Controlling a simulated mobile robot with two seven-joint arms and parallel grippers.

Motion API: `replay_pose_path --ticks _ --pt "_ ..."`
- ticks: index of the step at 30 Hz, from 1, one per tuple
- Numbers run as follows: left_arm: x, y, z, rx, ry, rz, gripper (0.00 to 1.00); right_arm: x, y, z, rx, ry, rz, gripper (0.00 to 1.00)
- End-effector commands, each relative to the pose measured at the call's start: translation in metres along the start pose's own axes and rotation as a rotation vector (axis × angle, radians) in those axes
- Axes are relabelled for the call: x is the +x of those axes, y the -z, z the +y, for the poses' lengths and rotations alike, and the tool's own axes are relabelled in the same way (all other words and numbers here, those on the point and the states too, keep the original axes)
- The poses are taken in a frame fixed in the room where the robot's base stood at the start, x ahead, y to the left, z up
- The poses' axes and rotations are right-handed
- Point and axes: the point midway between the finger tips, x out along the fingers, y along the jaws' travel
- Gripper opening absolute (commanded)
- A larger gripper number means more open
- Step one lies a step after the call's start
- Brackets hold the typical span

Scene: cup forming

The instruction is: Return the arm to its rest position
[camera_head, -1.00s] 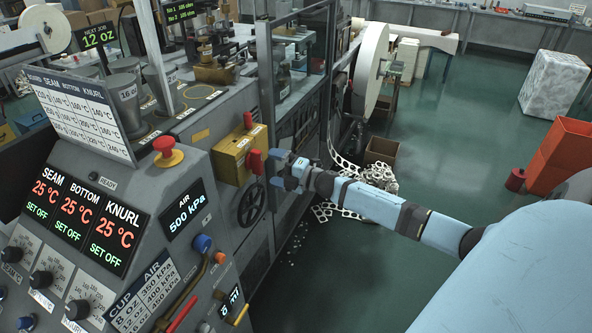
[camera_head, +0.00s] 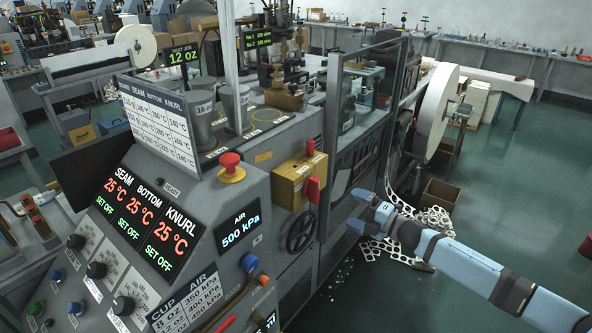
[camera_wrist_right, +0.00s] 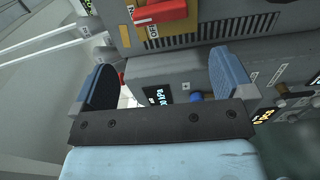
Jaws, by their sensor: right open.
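My right arm comes in from the lower right in the head view. Its gripper (camera_head: 360,211) is open and empty, in the air to the right of the machine's black handwheel (camera_head: 300,231) and apart from it. The right wrist view shows the two blue-grey fingers (camera_wrist_right: 163,82) spread wide with nothing between them. Behind them are the grey machine front and a red handle (camera_wrist_right: 160,11). My left gripper is not in view.
The control console (camera_head: 215,195) and a yellow box with red levers (camera_head: 300,180) stand left of the gripper. White scrap strip (camera_head: 385,250) lies on the floor beyond the arm, near a cardboard box (camera_head: 440,193). Green floor is free at right.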

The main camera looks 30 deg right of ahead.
Motion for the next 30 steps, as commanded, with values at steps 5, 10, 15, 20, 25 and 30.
replay_pose_path --ticks 5,10,15,20,25,30 --pt "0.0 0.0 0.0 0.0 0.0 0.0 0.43 0.0 0.002 -0.002 0.009 0.001 -0.002 1.0" --pt "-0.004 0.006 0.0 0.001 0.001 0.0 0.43 -0.009 0.045 -0.037 0.195 0.029 -0.048 1.0" --pt "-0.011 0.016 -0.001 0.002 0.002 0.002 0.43 -0.041 0.145 -0.1 0.632 0.114 -0.183 1.0" --pt "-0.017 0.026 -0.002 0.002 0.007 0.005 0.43 -0.08 0.248 -0.138 1.065 0.221 -0.343 1.0" --pt "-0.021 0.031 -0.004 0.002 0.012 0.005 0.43 -0.112 0.329 -0.15 1.4 0.316 -0.481 1.0" --pt "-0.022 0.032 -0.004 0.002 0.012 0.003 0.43 -0.125 0.362 -0.151 1.545 0.359 -0.544 1.0"
